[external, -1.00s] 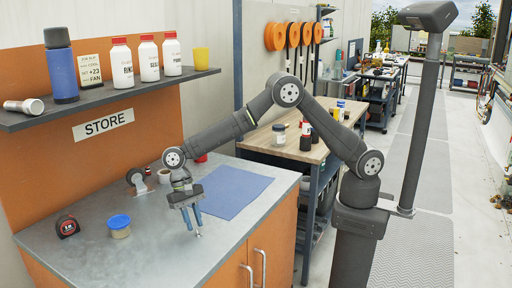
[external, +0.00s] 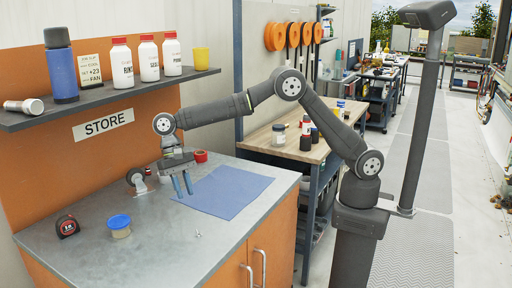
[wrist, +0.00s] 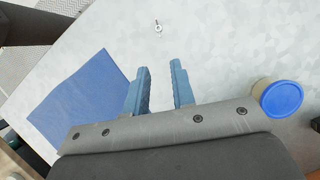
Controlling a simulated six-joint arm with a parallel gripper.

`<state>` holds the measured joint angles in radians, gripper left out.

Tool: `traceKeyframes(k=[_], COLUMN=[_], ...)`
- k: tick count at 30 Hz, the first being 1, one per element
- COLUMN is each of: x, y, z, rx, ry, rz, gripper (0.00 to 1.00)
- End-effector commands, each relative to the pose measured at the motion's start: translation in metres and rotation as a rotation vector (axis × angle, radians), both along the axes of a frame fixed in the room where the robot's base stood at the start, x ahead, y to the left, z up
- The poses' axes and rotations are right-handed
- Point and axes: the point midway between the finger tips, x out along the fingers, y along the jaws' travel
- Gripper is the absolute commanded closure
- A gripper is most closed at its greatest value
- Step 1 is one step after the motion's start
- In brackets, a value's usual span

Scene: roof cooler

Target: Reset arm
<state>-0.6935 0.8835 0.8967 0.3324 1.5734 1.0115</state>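My gripper (external: 183,185) hangs above the grey counter, near the left edge of the blue mat (external: 232,192). Its two blue fingers are apart, and nothing is between them; the wrist view shows the same empty gap between the fingertips (wrist: 160,80). A small metal eye bolt (external: 198,235) lies on the bare counter, apart from the gripper. It also shows beyond the fingers in the wrist view (wrist: 158,27).
A blue-lidded jar (external: 119,226) and a tape measure (external: 67,226) stand on the counter's left part. A caster wheel (external: 137,180) and a red tape roll (external: 201,156) are behind. A shelf (external: 110,95) with bottles overhangs the back.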

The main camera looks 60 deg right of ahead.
Motion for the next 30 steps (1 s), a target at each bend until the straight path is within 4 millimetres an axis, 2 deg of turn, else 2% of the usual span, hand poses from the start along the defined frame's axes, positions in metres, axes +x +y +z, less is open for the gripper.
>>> traceKeyframes(k=[5, 8, 23, 25, 30], x=[-0.005, -0.011, -0.045, -0.043, -0.043], y=[0.002, 0.003, 0.015, 0.015, 0.015], z=[-0.011, -0.025, -0.117, -0.1, -0.082], rx=[-0.001, -0.002, -0.001, 0.004, 0.001], ry=[0.001, 0.003, 0.002, -0.003, -0.002], rz=[0.002, 0.002, 0.001, 0.0, 0.001], gripper=[0.77, 0.77, 0.77, 0.77, 0.77])
